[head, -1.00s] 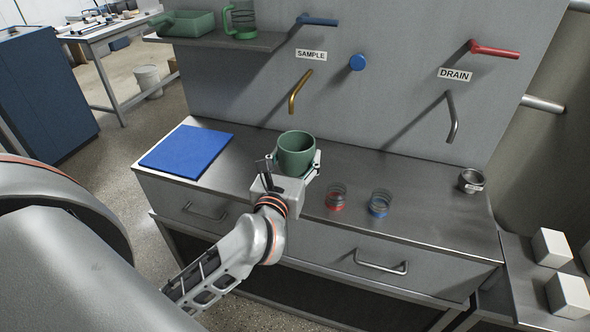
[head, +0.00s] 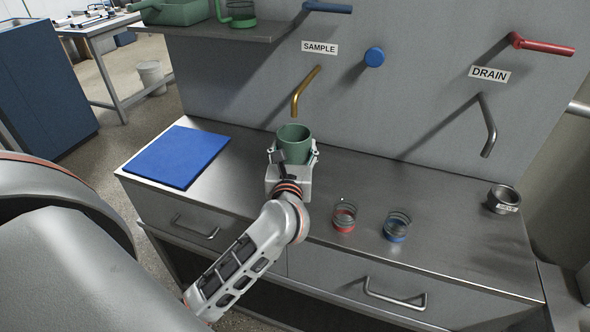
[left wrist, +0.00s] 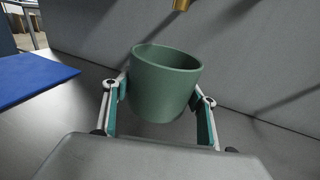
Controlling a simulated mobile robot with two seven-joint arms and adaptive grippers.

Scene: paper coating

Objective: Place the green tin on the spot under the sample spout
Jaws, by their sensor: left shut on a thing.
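The green tin (head: 294,145) is upright between the fingers of my left gripper (head: 293,156), which is shut on it. In the left wrist view the tin (left wrist: 163,88) sits between both finger pads of the gripper (left wrist: 160,105), a little tilted in the picture. The brass sample spout (head: 305,91) hangs from the wall under the SAMPLE label (head: 320,48), just behind and above the tin. Its tip also shows at the top of the left wrist view (left wrist: 181,5). The spot under it is hidden or cannot be made out. My right gripper is not in view.
A blue mat (head: 178,156) lies on the counter (head: 232,172) at left. A red-banded glass (head: 344,217) and a blue-banded glass (head: 397,227) stand right of my gripper. A dark ring-shaped container (head: 503,199) is at far right, and the grey drain spout (head: 487,125) hangs above the counter.

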